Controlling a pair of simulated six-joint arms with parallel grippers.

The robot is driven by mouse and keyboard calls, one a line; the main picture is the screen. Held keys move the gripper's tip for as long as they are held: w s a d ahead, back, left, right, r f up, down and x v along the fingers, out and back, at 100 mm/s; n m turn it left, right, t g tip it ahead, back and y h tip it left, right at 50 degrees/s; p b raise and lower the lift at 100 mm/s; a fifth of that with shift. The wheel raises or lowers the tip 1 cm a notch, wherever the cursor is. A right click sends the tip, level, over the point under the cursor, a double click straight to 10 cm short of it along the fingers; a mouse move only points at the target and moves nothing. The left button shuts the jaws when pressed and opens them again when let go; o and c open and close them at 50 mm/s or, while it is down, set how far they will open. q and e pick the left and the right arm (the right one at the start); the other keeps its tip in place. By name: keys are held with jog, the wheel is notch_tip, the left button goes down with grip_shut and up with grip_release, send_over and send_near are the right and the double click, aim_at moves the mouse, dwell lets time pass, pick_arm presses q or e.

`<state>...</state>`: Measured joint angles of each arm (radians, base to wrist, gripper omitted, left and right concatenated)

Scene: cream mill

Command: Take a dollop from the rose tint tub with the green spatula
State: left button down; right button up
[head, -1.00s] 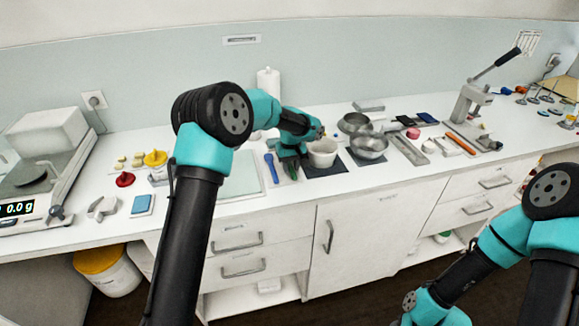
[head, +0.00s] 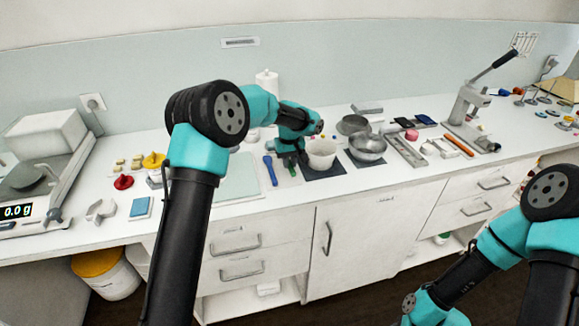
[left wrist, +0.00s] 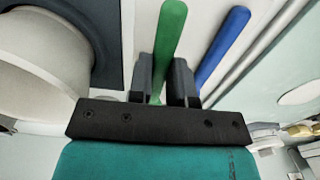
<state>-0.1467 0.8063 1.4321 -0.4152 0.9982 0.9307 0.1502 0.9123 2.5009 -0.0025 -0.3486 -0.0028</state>
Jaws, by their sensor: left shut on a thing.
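My left gripper (head: 290,158) is low over the bench, just left of the white bowl. In the left wrist view its jaws (left wrist: 161,78) are shut on the green spatula (left wrist: 170,32), whose handle stands out between the fingers. The spatula's far end is hidden behind the gripper body. A pink round item (head: 411,134) sits further right among the tools; I cannot tell if it is the rose tint tub. My right gripper is out of view; only its arm shows at bottom right.
A blue spatula (head: 270,170) lies left of my left gripper. The white bowl (head: 321,154) stands close on its right on a dark mat, with a metal bowl (head: 368,148) beyond. A scale (head: 35,190) stands far left. The bench front left of the blue spatula is fairly clear.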

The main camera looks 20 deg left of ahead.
pick_arm(q)
jog(key=shift+s+r, duration=0.1)
jog(key=shift+r, duration=0.4)
jog(key=s+d, duration=0.2)
jog(key=s, duration=0.5)
jog(key=s+d+r, duration=0.1)
jog(key=s+d, duration=0.1)
jog(key=s, duration=0.6)
jog(key=shift+d+r, duration=0.15)
jog(key=shift+d, duration=0.15)
jog(key=shift+s, duration=0.1)
